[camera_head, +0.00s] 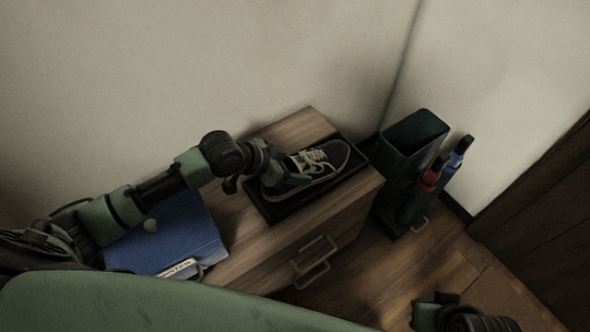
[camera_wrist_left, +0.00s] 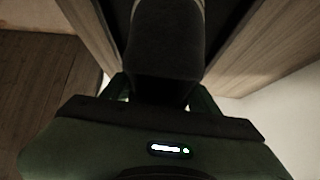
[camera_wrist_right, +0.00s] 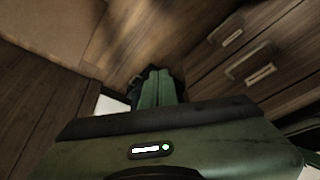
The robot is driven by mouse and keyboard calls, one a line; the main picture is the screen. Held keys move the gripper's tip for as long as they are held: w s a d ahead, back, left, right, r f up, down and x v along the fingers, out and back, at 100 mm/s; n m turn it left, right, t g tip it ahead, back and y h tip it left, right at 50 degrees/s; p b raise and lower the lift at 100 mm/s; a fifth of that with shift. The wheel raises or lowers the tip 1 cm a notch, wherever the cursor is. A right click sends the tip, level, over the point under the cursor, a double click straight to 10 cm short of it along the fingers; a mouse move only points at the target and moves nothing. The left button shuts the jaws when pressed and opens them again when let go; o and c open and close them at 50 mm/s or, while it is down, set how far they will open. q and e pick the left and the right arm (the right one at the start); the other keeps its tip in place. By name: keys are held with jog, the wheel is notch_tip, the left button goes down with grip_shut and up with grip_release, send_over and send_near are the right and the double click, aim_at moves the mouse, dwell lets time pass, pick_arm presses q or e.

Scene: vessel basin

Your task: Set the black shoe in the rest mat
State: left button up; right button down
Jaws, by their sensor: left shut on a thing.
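The black shoe (camera_head: 322,160), with pale laces and a pale sole edge, is over the dark rest mat (camera_head: 263,212) on the wooden cabinet. Its toe points right, away from my left arm. My left gripper (camera_head: 268,170) is shut on the heel end. In the left wrist view the dark heel (camera_wrist_left: 165,50) fills the space between the fingers. The shoe lies within the mat's outline; I cannot tell whether its sole fully touches the mat. My right gripper (camera_head: 432,308) is low at the right, away from the shoe; its green fingers (camera_wrist_right: 157,88) are together and empty.
A blue binder (camera_head: 170,240) lies on the cabinet's left part, under my left arm. A dark bin (camera_head: 412,140) and a stand with red and blue-topped items (camera_head: 430,182) are right of the cabinet. Drawer handles (camera_head: 312,262) stick out in front. Walls close off the back.

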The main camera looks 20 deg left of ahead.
pick_arm(q)
jog(key=shift+f, duration=0.1)
pick_arm(e)
jog(key=shift+w, duration=0.1)
pick_arm(q)
jog(key=shift+f, duration=0.1)
jog(key=o, duration=1.8)
jog(key=shift+c, duration=0.2)
jog(key=shift+s+a+r, duration=0.1)
jog(key=shift+r, duration=0.1)
jog(key=p+v, duration=0.2)
jog(key=v, duration=0.4)
jog(key=shift+s+a+r, duration=0.1)
jog(key=shift+r, duration=0.15)
jog(key=p+v, duration=0.1)
jog(key=v, duration=0.3)
jog(key=shift+s+a+r, duration=0.25)
jog(key=shift+s+r, duration=0.1)
pick_arm(e)
jog(key=shift+s+d+f+g, duration=0.1)
jog(key=shift+s+f+g, duration=0.1)
jog(key=shift+f, duration=0.25)
jog(key=shift+s+f+g, duration=0.1)
jog(key=shift+f+g, duration=0.1)
jog(key=shift+f, duration=0.2)
